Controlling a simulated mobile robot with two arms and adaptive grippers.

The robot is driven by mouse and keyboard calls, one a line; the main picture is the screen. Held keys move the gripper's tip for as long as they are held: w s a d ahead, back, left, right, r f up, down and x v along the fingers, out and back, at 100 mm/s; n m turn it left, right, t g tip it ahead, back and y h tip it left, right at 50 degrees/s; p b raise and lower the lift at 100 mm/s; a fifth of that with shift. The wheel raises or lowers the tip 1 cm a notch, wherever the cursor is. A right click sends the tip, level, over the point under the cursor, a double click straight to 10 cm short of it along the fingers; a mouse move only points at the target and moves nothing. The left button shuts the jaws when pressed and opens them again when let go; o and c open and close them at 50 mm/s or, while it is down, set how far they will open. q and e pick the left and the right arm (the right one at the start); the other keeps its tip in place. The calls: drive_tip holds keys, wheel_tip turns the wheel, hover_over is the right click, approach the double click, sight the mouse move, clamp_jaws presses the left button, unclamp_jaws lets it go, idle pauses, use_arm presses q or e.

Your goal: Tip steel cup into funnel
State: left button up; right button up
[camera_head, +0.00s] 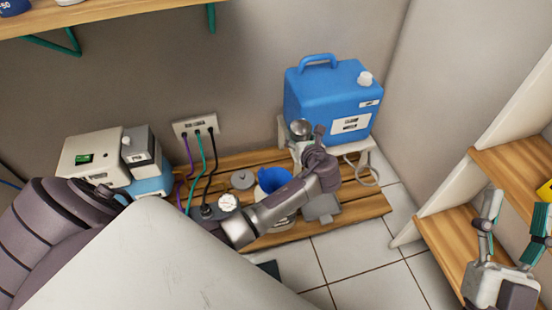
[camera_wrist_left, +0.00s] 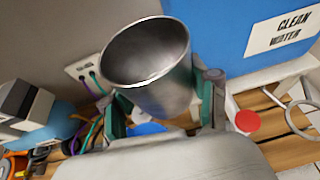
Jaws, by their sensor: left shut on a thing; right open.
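The steel cup (camera_wrist_left: 150,65) is held in my left gripper (camera_wrist_left: 165,115), its open mouth facing the wrist camera; the inside I can see looks bare. In the head view the cup (camera_head: 301,129) shows small, at the end of my left arm, in front of the blue water jug. My left gripper (camera_head: 303,143) is shut on it. The blue funnel (camera_head: 272,179) stands below and to the left of the cup, partly hidden by my left arm. A bit of blue (camera_wrist_left: 147,128) shows below the cup in the wrist view. My right gripper (camera_head: 512,228) is open and empty at the right.
The blue jug (camera_head: 328,97), labelled clean water, stands on a low stand behind the cup. A wall socket (camera_head: 195,126) with several cables and a beige-and-blue device (camera_head: 92,157) are at the left. Wooden shelves (camera_head: 470,240) stand near my right gripper.

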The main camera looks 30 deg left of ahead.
use_arm(q)
drive_tip(key=d+f+p, duration=0.2)
drive_tip(key=d+f, duration=0.5)
drive_tip(key=shift+s+f+n+g, duration=0.2)
drive_tip(key=shift+s+n+g, duration=0.1)
drive_tip(key=shift+s, duration=0.1)
use_arm(e)
drive_tip(key=f+g, duration=0.1)
drive_tip(key=w+f+g+h, duration=0.1)
drive_tip(key=f, duration=0.1)
drive_tip(key=w+f+g, duration=0.1)
drive_tip(key=g, duration=0.1)
drive_tip(key=shift+w+d+f, duration=0.15)
drive_tip(key=shift+f, duration=0.1)
use_arm(q)
drive_tip(key=shift+f, duration=0.1)
